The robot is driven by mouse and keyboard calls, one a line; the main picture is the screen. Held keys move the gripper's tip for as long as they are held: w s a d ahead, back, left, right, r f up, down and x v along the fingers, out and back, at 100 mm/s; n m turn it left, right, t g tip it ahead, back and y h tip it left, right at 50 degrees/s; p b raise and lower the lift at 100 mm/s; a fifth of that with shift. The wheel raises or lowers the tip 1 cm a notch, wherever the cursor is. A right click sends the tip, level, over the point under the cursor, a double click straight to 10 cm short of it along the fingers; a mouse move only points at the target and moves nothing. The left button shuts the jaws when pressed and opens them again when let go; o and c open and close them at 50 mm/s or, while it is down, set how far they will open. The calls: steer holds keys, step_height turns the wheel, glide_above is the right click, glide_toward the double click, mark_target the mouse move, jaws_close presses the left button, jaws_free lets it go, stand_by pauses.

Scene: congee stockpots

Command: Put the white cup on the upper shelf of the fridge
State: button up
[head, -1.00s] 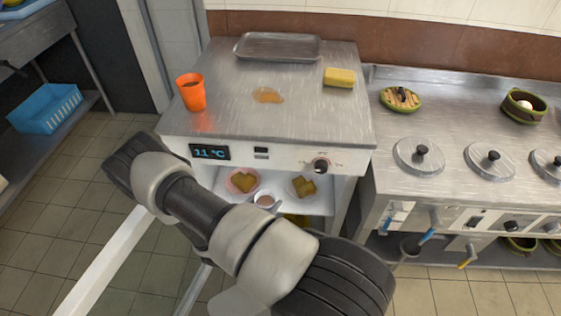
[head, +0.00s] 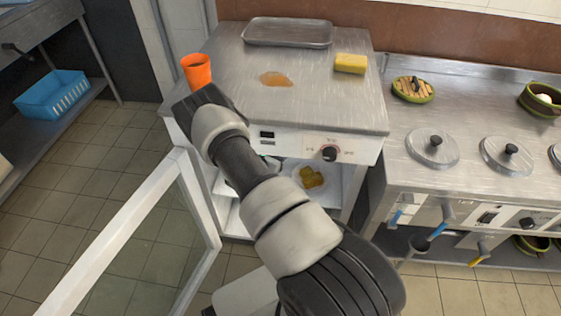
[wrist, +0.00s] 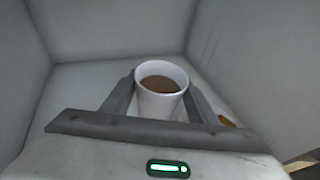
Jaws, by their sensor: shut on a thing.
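The white cup (wrist: 160,104) holds brown liquid and stands upright between the two grey fingers of my gripper (wrist: 160,92) in the wrist view. The gripper is shut on it. Pale walls surround the cup, inside the fridge. Whether its base touches the shelf cannot be seen. In the head view the fridge (head: 350,105) stands under a steel top with its glass door (head: 185,165) open. My arm covers much of the opening and hides the cup and gripper. Part of the upper shelf (head: 283,178) shows.
Yellow-brown food (head: 308,177) lies on a plate right of my arm in the fridge; a brown bit (wrist: 227,121) shows beside the right finger. On top are an orange cup (head: 197,71), a tray (head: 288,33), a sponge (head: 350,64) and a spill (head: 277,79).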

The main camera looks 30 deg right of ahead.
steer(key=f+b, duration=0.1)
steer(key=f, duration=0.2)
steer(key=f+b, duration=0.1)
steer(key=f, duration=0.2)
steer(key=shift+s+a+f, duration=0.15)
steer(key=shift+s+f, duration=0.05)
steer(key=shift+f, duration=0.1)
steer(key=shift+w+f, duration=0.15)
steer(key=shift+f, duration=0.1)
steer(key=shift+r, duration=0.15)
steer(key=o, duration=1.3)
steer(key=shift+f, duration=0.2)
